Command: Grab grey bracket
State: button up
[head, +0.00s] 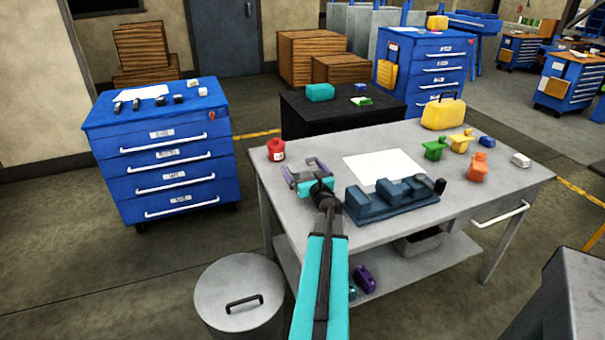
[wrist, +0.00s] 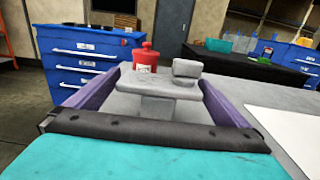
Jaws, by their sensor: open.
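The grey bracket (wrist: 160,88) stands on the grey workbench (wrist: 262,97), with a flat top plate and a small block on its right end. In the wrist view it sits between the two purple fingers of my gripper (wrist: 158,82). The fingers are apart, with a visible gap on the left side; contact on the right cannot be told. In the head view my gripper (head: 305,168) is over the bench's left part, and the bracket is largely hidden by it.
A red bottle (head: 276,149) stands just beyond the bracket. A dark blue fixture (head: 392,203) lies right of my gripper, with a white sheet (head: 383,167) behind it. Green, yellow and orange parts and a yellow case (head: 443,114) stand farther right. A lidded bin (head: 240,290) is at the floor left.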

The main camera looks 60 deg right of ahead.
aim_at(302, 165)
jog(key=c, duration=1.2)
jog(key=shift+r, duration=0.2)
jog(key=shift+r, duration=4.8)
